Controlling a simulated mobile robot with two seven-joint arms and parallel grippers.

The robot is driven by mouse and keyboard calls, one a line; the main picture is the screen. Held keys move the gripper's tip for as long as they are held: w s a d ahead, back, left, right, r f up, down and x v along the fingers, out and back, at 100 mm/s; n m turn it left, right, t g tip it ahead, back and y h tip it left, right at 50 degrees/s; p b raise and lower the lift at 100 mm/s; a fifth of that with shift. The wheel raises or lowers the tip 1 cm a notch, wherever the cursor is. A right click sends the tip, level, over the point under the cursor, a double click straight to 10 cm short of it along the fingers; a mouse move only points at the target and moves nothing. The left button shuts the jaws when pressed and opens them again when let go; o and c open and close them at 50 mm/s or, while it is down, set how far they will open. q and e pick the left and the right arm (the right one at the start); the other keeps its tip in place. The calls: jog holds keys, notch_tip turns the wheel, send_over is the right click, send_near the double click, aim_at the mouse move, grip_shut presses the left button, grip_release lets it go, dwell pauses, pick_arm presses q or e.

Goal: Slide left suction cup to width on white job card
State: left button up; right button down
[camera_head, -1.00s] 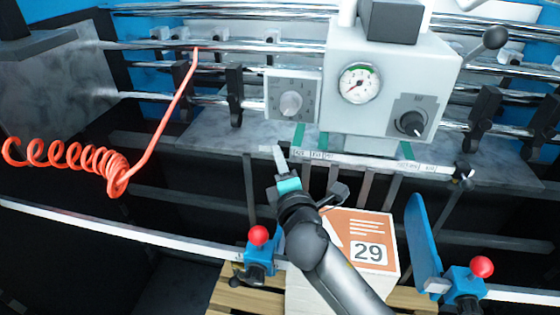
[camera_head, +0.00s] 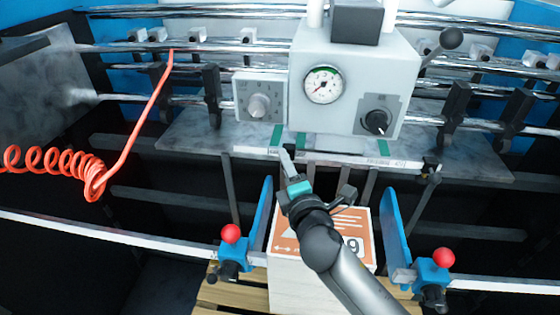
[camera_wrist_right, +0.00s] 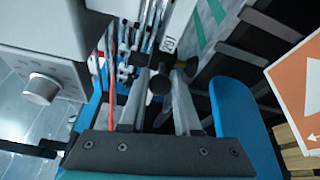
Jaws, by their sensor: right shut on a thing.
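My right gripper (camera_head: 287,157) is at the white scale rail (camera_head: 400,162) under the machine head, left of its middle. In the right wrist view its pale fingers (camera_wrist_right: 160,108) are shut around a dark round knob, which I take as the left suction cup (camera_wrist_right: 158,84); the fingers hide it in the head view. A similar dark piece, apparently the right suction cup (camera_head: 430,168), sits at the rail's right end. The stack's orange top sheet (camera_head: 285,240) has white lines and a partly covered number; I cannot make out a separate white card. My left gripper is not in view.
Blue side guides (camera_head: 262,215) and (camera_head: 395,225) with red knobs flank the stack on its wooden pallet (camera_head: 235,291). The grey machine head (camera_head: 352,85) with gauge and dials stands just above the gripper. A coiled orange hose (camera_head: 60,160) hangs at left.

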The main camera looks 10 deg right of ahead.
jog(key=c, duration=0.7)
grip_release()
jog(key=shift+o, duration=0.5)
jog(key=shift+s, duration=0.15)
pick_arm(q)
jog(key=shift+w+f+b, duration=0.1)
jog(key=shift+f+b, duration=1.35)
pick_arm(e)
jog(key=s, duration=1.5)
jog(key=shift+r, duration=0.3)
